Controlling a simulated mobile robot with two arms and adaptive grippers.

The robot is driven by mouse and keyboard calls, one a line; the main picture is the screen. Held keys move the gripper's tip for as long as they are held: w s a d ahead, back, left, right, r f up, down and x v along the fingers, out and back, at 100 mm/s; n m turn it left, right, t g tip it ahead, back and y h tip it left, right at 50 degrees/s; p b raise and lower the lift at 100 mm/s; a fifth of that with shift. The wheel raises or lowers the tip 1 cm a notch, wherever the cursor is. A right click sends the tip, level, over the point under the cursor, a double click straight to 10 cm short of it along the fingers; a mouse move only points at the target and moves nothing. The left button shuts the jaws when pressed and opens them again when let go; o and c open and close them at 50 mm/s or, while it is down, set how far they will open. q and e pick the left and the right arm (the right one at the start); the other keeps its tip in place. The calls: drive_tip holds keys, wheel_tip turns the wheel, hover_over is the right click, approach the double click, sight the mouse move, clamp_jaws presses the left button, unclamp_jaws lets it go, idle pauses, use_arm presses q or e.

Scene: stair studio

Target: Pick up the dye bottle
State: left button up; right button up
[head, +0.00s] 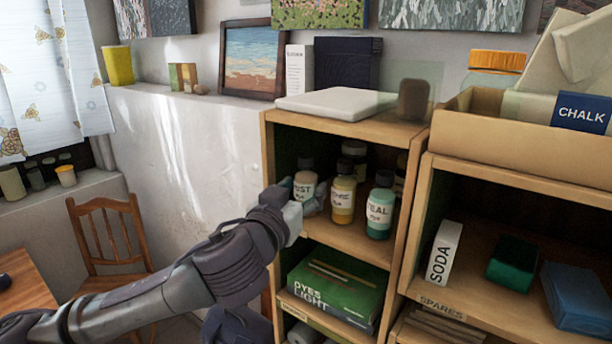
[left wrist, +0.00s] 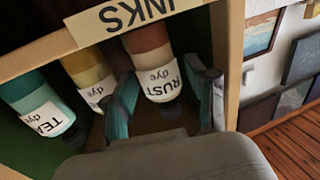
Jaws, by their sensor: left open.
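Three dye bottles stand in a row on the upper shelf of the wooden cabinet: a rust one (head: 305,185), a yellow-ochre one (head: 343,195) and a teal one (head: 380,207). My left gripper (head: 302,198) is at the rust bottle, at the left end of the row. In the left wrist view, which is upside down, the rust bottle (left wrist: 153,65) stands between the two spread fingers of my left gripper (left wrist: 163,88). I cannot tell whether either finger touches it. The ochre bottle (left wrist: 90,75) is close beside one finger. My right gripper is not in view.
More dark-capped bottles (head: 355,152) stand behind the row. The cabinet's side wall (left wrist: 236,60) is close to one finger. A green dye box (head: 335,285) lies on the shelf below. A chalk crate (head: 520,140) and a soda box (head: 444,252) are to the right.

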use_arm(q)
drive_tip(key=shift+w+d+r, duration=0.15)
drive_tip(key=shift+w+d, duration=0.1)
drive_tip(key=shift+w, duration=0.3)
drive_tip(key=shift+w+d+f, duration=0.15)
drive_tip(key=shift+w+f, duration=0.05)
drive_tip(key=shift+w, duration=0.1)
drive_tip(key=shift+c, duration=0.3)
drive_tip(key=c, duration=1)
drive_tip(key=shift+r, duration=0.1)
